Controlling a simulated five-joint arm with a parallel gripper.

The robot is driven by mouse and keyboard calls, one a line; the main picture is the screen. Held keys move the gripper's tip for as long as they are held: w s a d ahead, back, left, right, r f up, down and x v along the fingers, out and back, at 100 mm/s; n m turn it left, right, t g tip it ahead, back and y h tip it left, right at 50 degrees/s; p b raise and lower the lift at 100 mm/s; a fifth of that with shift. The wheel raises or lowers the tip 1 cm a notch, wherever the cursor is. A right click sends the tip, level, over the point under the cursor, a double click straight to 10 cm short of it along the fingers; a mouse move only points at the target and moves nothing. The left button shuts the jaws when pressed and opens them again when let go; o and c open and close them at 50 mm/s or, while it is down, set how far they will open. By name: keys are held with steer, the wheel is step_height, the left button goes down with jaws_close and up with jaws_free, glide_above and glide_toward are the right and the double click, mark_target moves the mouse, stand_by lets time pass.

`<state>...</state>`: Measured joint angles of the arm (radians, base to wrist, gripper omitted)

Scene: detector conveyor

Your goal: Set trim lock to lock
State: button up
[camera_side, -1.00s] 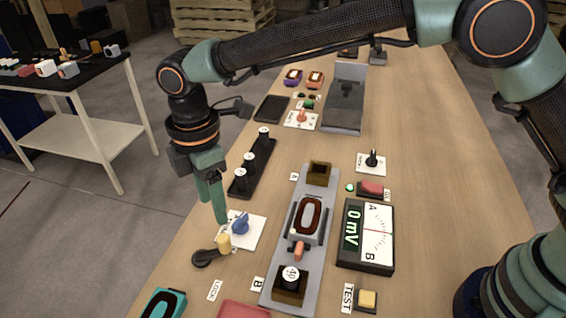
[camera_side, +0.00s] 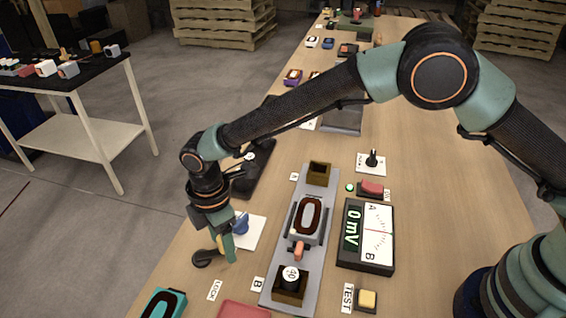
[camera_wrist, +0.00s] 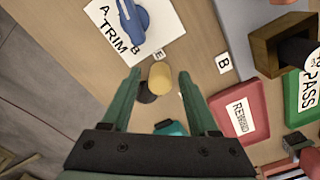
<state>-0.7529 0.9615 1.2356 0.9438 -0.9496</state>
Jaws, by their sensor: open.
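The trim lock is a dark lever (camera_side: 203,258) with an upright yellow knob, beside a LOCK label (camera_side: 214,290) in the side view. In the wrist view the yellow knob (camera_wrist: 160,75) stands between my open fingertips, with part of the dark lever (camera_wrist: 147,93) below it. My gripper (camera_side: 228,252) is low over the lever and mostly hides the knob in the side view. The fingers (camera_wrist: 158,82) show a gap on both sides of the knob. A partly covered label ending in E (camera_wrist: 159,54) is just past the knob.
The blue TRIM dial (camera_wrist: 132,22) on its white card is close to the knob. A teal part (camera_side: 163,304), a red tray (camera_side: 243,310) and the grey conveyor fixture (camera_side: 275,275) are nearby. The meter (camera_side: 366,235) stands further right.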

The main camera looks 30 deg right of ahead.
jaws_close()
steer(key=m, duration=0.2)
steer(key=s+m, duration=0.1)
steer(key=shift+s+a+m, duration=0.15)
steer(key=shift+a+m, duration=0.2)
steer(key=shift+m, duration=0.05)
steer(key=m, duration=0.1)
steer(key=s+m, duration=0.1)
steer(key=shift+a+m, duration=0.3)
steer(key=shift+a, duration=0.05)
steer(key=shift+s+a+m, duration=0.15)
steer(key=shift+a+m, duration=0.2)
steer(key=shift+m, duration=0.6)
steer(key=shift+s+a+m, duration=0.15)
steer(key=shift+a+m, duration=0.15)
steer(key=shift+m, duration=0.7)
steer(key=shift+s+a+m, duration=0.15)
steer(key=shift+a+m, duration=0.2)
steer(key=shift+m, duration=0.6)
jaws_free()
